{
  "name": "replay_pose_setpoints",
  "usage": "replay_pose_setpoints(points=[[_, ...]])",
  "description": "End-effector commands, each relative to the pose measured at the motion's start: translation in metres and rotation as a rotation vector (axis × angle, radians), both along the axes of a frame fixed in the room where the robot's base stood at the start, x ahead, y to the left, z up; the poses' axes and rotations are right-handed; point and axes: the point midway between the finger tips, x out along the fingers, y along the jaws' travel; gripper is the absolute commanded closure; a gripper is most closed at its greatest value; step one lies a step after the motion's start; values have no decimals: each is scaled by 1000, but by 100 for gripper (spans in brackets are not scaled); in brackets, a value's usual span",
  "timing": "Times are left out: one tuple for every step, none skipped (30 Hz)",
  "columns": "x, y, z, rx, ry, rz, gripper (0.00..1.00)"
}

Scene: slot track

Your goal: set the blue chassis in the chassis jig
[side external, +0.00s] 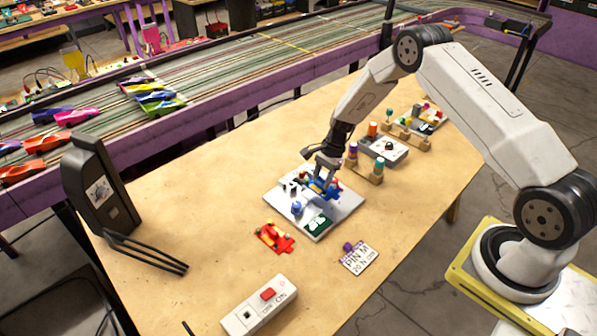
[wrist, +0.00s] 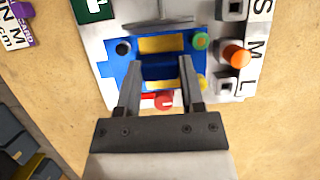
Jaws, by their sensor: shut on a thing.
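The blue chassis (side external: 322,186) is between the fingers of my gripper (side external: 323,170), over the pale jig plate (side external: 342,208). In the wrist view the blue chassis (wrist: 119,76) shows yellow patches and coloured round pegs near its corners, and the two fingers of my gripper (wrist: 158,62) are shut on it. The chassis jig, on the pale plate (wrist: 182,8), lies under and around the chassis. I cannot tell whether the chassis rests fully in the jig or is slightly above it.
A red chassis (side external: 274,238) lies on the table in front of the plate. A PIN M card (side external: 359,257), a white switch box (side external: 259,307) and a black stand (side external: 98,188) are nearby. Wooden peg racks (side external: 364,166) stand behind.

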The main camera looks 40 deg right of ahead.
Motion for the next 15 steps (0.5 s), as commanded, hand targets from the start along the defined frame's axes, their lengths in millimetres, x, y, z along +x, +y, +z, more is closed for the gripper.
replay_pose_setpoints(points=[[0, 0, -4, 1, 1, -1, 100], [0, 0, -6, 1, 1, -1, 100], [0, 0, -8, 1, 1, -1, 100], [0, 0, -9, 0, 1, -1, 100], [0, 0, -11, 0, 1, -1, 100], [0, 0, -13, 0, 1, -1, 100], [0, 0, -14, 0, 1, -1, 100], [0, 0, -15, 0, 1, -1, 100], [0, 0, -16, 0, 0, 0, 100], [0, 0, -17, 0, 0, 0, 100], [0, 0, -18, 0, 0, 0, 100], [0, 0, -18, 0, 0, 0, 100], [0, 0, -19, 0, 0, 0, 100], [0, 0, -19, 0, 0, 0, 100], [0, 0, -19, 0, 0, 0, 100]])
